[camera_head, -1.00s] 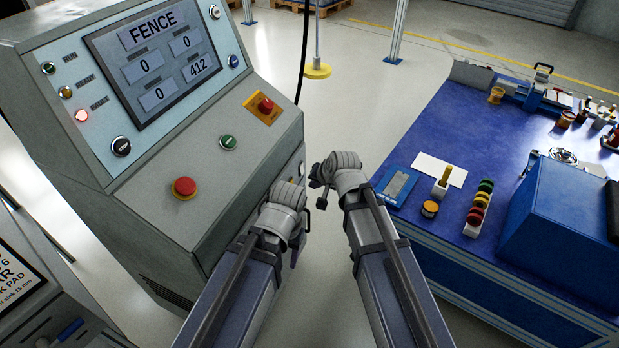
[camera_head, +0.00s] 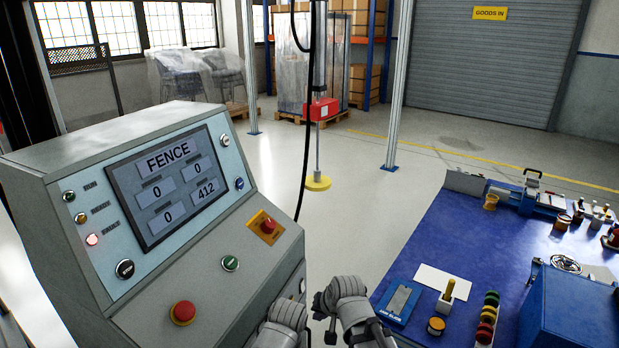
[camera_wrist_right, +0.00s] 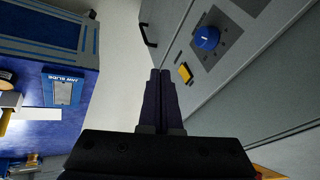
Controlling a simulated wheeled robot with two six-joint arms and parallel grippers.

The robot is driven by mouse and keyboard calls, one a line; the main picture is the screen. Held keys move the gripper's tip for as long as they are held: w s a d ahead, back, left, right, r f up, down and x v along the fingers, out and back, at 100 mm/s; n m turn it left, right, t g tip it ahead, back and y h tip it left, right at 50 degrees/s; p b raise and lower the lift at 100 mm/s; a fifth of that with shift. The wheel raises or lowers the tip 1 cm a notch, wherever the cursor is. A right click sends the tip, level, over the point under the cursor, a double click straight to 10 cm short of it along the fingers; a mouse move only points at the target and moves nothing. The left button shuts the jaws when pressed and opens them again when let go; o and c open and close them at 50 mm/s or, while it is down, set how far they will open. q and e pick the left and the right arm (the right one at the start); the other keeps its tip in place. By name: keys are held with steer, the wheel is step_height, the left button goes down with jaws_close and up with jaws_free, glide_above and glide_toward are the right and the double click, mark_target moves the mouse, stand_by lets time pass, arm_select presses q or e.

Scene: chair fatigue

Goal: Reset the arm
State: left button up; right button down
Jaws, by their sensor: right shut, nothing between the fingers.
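My right arm's wrist shows at the bottom middle of the head view, with its small dark gripper (camera_head: 321,312) pointing left toward the console. In the right wrist view its two dark fingers (camera_wrist_right: 160,74) are pressed together with nothing between them. My left arm's wrist (camera_head: 282,322) shows at the bottom edge, left of the right one, close to the console's right side. Its fingers cannot be made out. The grey console (camera_head: 215,275) has a screen (camera_head: 172,190) reading FENCE, 0, 0, 0 and 412. A red lamp (camera_head: 92,239) glows beside the screen.
The console carries a large red button (camera_head: 183,312), a green button (camera_head: 230,263) and a red button on a yellow plate (camera_head: 267,226). A blue bench (camera_head: 440,255) with parts stands at right. A yellow disc (camera_head: 318,183) hangs beyond. Pale floor lies between.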

arm_select(q)
steer(key=shift+r+p, duration=0.3)
arm_select(e)
steer(key=s+d+f+n+g+h, duration=0.1)
steer(key=s+n+g+h, duration=0.15)
steer(key=s, duration=0.55)
steer(key=s+d+f+n+g+h, duration=0.1)
steer(key=s+d+n+g+h, duration=0.2)
steer(key=s, duration=0.6)
arm_select(q)
step_height(320, 180, up, 18)
steer(key=p, duration=1.8)
steer(key=shift+c, duration=0.2)
arm_select(e)
step_height(320, 180, up, 18)
steer(key=a+y, duration=0.1)
steer(key=shift+w+a+y, duration=0.15)
steer(key=shift+w+y, duration=0.2)
steer(key=shift+w, duration=0.05)
